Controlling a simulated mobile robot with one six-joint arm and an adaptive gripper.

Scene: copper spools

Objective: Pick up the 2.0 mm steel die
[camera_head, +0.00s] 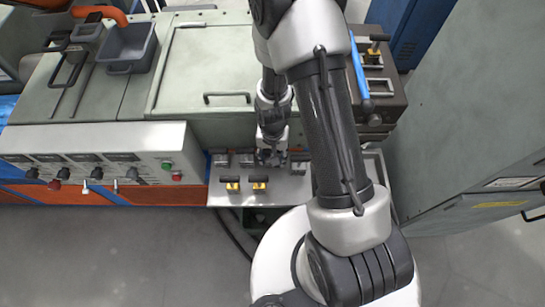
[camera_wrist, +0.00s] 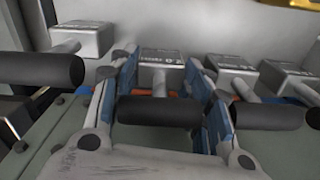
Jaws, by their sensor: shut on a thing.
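In the wrist view, a grey steel die (camera_wrist: 160,56) with a black crosswise handle (camera_wrist: 159,111) is at the middle. Its engraved label is too blurred to read surely. My gripper (camera_wrist: 163,105) is shut on this die, with its blue-padded fingers at either end of the handle. In the head view my gripper (camera_head: 271,157) is over the back of a small metal shelf (camera_head: 284,194), and the held die is mostly hidden by it. I cannot tell if the die is lifted off the shelf.
Similar steel dies stand close on both sides, one at left (camera_wrist: 85,38) and one at right (camera_wrist: 230,64), with another (camera_wrist: 290,78) farther right. Two yellow-and-black pieces (camera_head: 232,186) (camera_head: 259,184) stand at the shelf's front. A control panel (camera_head: 100,160) is at left.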

